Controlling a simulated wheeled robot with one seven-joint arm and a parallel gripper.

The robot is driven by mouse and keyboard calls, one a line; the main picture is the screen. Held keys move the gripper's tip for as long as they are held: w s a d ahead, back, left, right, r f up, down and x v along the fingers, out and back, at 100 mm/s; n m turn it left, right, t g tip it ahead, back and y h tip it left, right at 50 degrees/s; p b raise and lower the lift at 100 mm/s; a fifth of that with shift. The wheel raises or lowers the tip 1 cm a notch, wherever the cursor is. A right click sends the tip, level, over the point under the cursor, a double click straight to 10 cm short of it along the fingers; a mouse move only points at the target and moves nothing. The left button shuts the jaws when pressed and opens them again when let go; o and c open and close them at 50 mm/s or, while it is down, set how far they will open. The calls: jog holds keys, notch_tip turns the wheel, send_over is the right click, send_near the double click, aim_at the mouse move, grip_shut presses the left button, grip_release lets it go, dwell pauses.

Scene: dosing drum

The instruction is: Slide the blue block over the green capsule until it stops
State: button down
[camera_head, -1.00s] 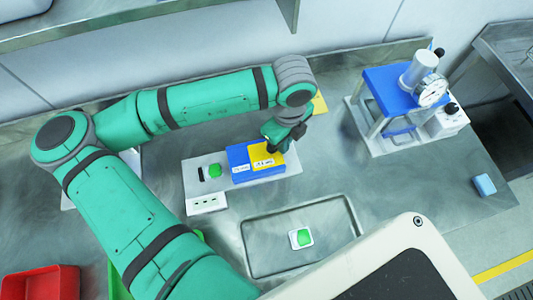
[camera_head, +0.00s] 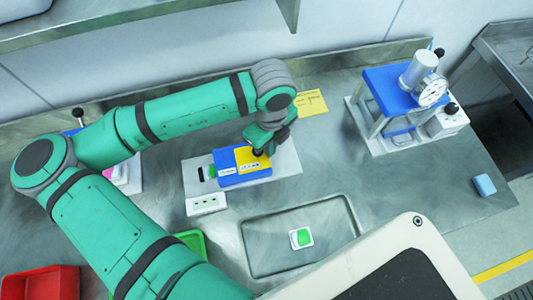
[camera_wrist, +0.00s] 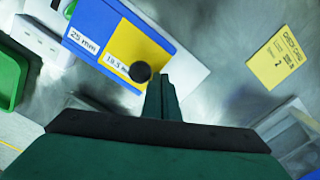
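The blue block (camera_head: 231,175) carries a yellow panel and a dark knob (camera_head: 258,152) and sits on a pale plate (camera_head: 288,165). The green capsule (camera_head: 211,171) shows only as a thin strip at the block's left end; the block covers the rest. In the wrist view, the blue block (camera_wrist: 88,22) bears "25 mm" and "19.5 mm" labels. My gripper (camera_wrist: 161,88) is shut, its fingers together just right of the knob (camera_wrist: 140,72) and low by the block; whether they touch the knob I cannot tell.
A recessed tray (camera_head: 270,262) in front holds a white tile with a green piece (camera_head: 303,237). A blue-topped press with a gauge (camera_head: 390,90) stands at right. A yellow check card (camera_head: 311,103) lies behind. Red (camera_head: 42,283) and green (camera_head: 190,240) bins are at front left.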

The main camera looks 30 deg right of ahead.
aim_at(252, 158)
jog(key=shift+w+a+f, duration=0.1)
jog(key=shift+w+a, duration=0.1)
jog(key=shift+a, duration=0.7)
jog(key=shift+w+a+f, duration=0.1)
jog(key=shift+w+a, duration=0.05)
jog(key=shift+a, duration=0.75)
jog(key=shift+w+a, duration=0.2)
jog(key=shift+a, duration=0.7)
jog(key=shift+d, duration=0.15)
jog(key=shift+s+d, duration=0.2)
jog(key=shift+d, duration=0.45)
jog(key=shift+w+r, duration=0.1)
jog(key=shift+r, duration=4)
